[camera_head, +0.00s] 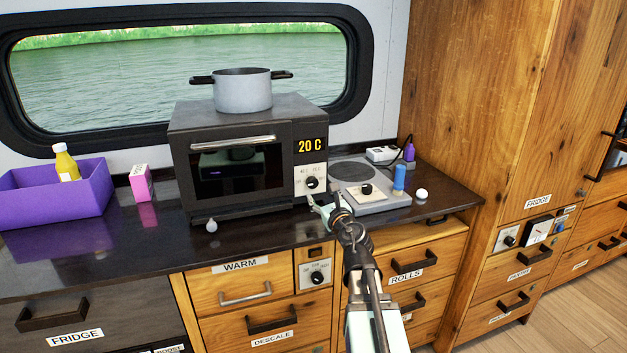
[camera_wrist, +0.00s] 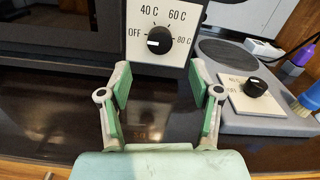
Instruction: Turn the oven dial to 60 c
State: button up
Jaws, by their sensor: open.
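The dark oven (camera_head: 240,150) stands on the counter, and its display (camera_head: 310,146) reads 20 C. The oven dial (camera_head: 312,182) is a black knob on a white plate at the oven's lower right. In the wrist view the dial (camera_wrist: 160,41) has OFF, 40 C, 60 C and 80 C around it, and its white mark lies toward the left, on the OFF side. My gripper (camera_head: 322,204) is open and empty just in front of the dial. In the wrist view my gripper's green-padded fingers (camera_wrist: 160,76) are spread below the dial, apart from it.
A hotplate (camera_head: 370,190) with its own dial (camera_wrist: 256,87) stands right of the oven. A grey pot (camera_head: 242,90) sits on the oven. A purple bin (camera_head: 55,190) and a pink box (camera_head: 141,183) are at left. The counter before the oven is mostly clear.

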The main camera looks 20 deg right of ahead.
aim_at(313, 183)
jog(key=w, duration=0.5)
jog(key=w+d, duration=0.1)
jog(key=w, duration=0.2)
jog(key=shift+w, duration=0.3)
jog(key=c, duration=1.1)
